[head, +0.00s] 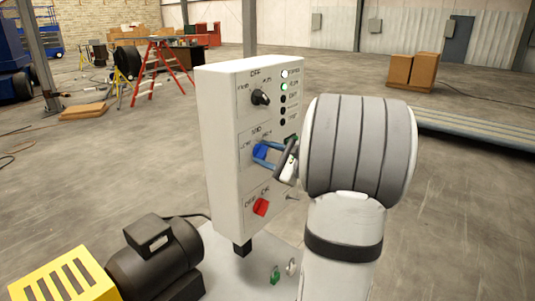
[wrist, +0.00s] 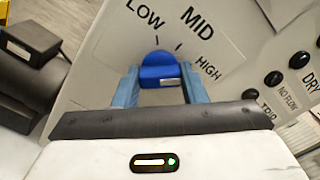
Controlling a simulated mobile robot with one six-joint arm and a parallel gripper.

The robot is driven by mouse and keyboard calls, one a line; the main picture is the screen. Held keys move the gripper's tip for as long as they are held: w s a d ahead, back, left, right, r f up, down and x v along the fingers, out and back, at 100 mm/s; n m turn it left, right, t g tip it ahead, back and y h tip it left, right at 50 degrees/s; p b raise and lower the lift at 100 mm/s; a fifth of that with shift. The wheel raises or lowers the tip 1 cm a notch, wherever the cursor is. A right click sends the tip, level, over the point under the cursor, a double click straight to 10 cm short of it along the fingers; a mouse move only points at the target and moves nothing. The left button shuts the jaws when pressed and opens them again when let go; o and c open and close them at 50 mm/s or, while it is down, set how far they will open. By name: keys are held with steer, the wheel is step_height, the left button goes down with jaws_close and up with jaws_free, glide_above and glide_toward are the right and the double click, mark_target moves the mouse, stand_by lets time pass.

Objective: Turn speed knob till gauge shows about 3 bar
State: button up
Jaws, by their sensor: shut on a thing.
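The blue speed knob (head: 260,151) sits on the middle plate of a pale control panel (head: 222,150). In the wrist view the blue knob (wrist: 160,70) lies between labels LOW, MID and HIGH. Its exact pointing is hard to read, though its top edge is near the short marks below MID. My gripper (head: 266,156) reaches the panel from the right, and its two blue-grey fingers are shut on the knob's sides. The fingers also show in the wrist view (wrist: 160,82). No gauge is visible in either view.
A black selector (head: 260,97) is above the knob, and a red switch (head: 261,207) below. A black motor (head: 155,260) and a yellow slotted guard (head: 65,283) stand at lower left.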

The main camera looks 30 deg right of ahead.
stand_by(0.4)
steer(key=o, duration=1)
steer(key=b+v, duration=0.1)
steer(key=v, duration=0.6)
steer(key=shift+s+d, duration=0.15)
steer(key=shift+s, duration=0.25)
